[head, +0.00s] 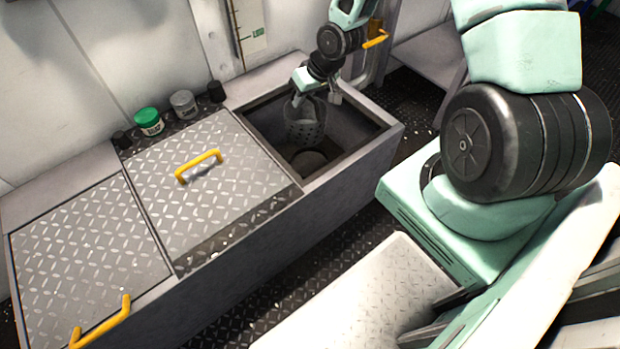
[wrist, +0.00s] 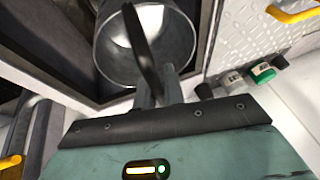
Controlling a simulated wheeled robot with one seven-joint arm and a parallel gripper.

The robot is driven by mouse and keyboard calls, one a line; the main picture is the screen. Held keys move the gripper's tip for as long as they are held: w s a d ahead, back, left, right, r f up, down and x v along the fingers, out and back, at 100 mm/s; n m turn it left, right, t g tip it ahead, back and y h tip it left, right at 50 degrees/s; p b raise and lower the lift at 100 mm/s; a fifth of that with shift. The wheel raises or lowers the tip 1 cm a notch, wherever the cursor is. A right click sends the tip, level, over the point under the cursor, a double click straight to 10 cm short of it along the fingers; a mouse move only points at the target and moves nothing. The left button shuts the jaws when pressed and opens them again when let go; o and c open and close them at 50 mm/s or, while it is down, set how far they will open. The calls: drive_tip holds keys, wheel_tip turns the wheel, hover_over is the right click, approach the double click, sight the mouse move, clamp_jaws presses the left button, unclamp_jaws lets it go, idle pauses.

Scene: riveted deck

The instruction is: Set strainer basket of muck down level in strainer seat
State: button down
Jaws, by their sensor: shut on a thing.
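The strainer basket (head: 304,130) is a grey perforated cylinder hanging inside the open bay of the deck box. It looks roughly upright in the head view. My gripper (head: 318,99) is above it, shut on its handle. In the wrist view the basket (wrist: 167,62) shows its open round mouth, with the dark handle bar (wrist: 143,45) crossing it to my gripper (wrist: 158,98). A pale patch shows inside; I cannot tell whether it is muck. The strainer seat (head: 309,161) is a dark round shape at the bay's bottom, just below the basket. The basket looks apart from it, though contact is hard to judge.
A diamond-plate cover with a yellow handle (head: 198,166) lies left of the opening, with another cover beyond. A green-lidded jar (head: 148,121) and a grey-lidded jar (head: 184,104) stand on the back ledge.

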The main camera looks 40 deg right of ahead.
sight(307, 120)
drive_tip(key=w+d+f+b, duration=0.1)
drive_tip(key=f+b, duration=0.2)
drive_tip(key=f, duration=0.1)
drive_tip(key=d+f+b, duration=0.1)
drive_tip(key=f+b, duration=0.3)
drive_tip(key=w+d+f+b, duration=0.1)
drive_tip(key=f+b, duration=0.3)
drive_tip(key=shift+w+d, duration=0.25)
drive_tip(key=shift+w, duration=0.1)
wheel_tip(307, 120, down, 10)
drive_tip(key=b, duration=0.6)
drive_tip(key=shift+r, duration=0.15)
drive_tip(key=shift+b, duration=0.3)
drive_tip(key=c, duration=1.5)
unclamp_jaws()
